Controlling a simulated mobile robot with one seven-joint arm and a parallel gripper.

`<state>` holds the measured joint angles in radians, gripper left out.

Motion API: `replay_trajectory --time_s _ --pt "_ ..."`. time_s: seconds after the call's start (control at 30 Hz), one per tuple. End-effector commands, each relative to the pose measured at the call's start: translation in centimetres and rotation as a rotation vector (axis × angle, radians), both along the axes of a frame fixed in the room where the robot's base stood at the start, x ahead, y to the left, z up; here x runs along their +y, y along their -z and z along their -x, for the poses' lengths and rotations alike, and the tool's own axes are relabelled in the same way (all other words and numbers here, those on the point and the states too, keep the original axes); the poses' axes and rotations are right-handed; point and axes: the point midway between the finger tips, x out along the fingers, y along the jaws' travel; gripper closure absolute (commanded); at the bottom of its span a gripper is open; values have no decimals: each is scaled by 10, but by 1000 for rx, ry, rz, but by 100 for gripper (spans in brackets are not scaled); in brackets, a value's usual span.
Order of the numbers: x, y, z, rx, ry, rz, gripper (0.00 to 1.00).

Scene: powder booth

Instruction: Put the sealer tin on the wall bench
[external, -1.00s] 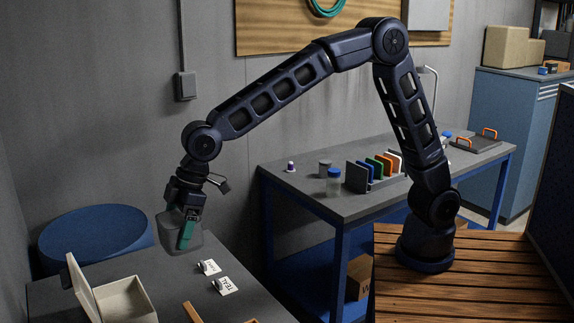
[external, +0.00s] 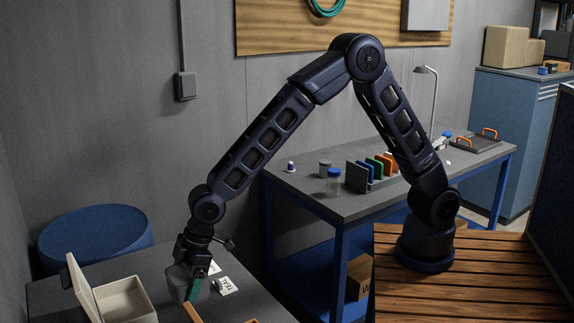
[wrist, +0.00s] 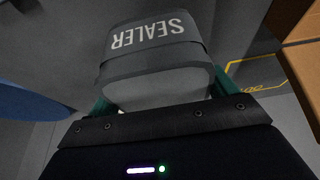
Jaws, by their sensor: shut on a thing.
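The sealer tin is a grey rounded container (external: 177,282) low over the grey front-left bench top (external: 62,294). My gripper (external: 193,287) points down and is shut on the tin, with teal fingers at its sides. In the wrist view the tin (wrist: 150,68) sits between the fingers, its SEALER lettering upside down. I cannot tell whether its underside touches the bench top. A second grey-topped bench (external: 300,180) with blue legs stands along the back wall.
An open cream box (external: 125,300) with a raised lid stands left of the tin. White tags (external: 226,286) lie just right of it. A wooden strip (external: 192,312) is in front. A blue round stool (external: 95,232) stands behind. Jars and upright coloured panels (external: 375,168) occupy the back bench.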

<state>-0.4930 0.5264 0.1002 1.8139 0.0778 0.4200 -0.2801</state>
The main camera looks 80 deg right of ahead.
Motion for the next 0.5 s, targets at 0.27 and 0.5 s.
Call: replay_trajectory --time_s 0.27,0.5 --pt "0 32 0 0 -1 0 57" --pt "0 39 0 -2 -1 0 57"
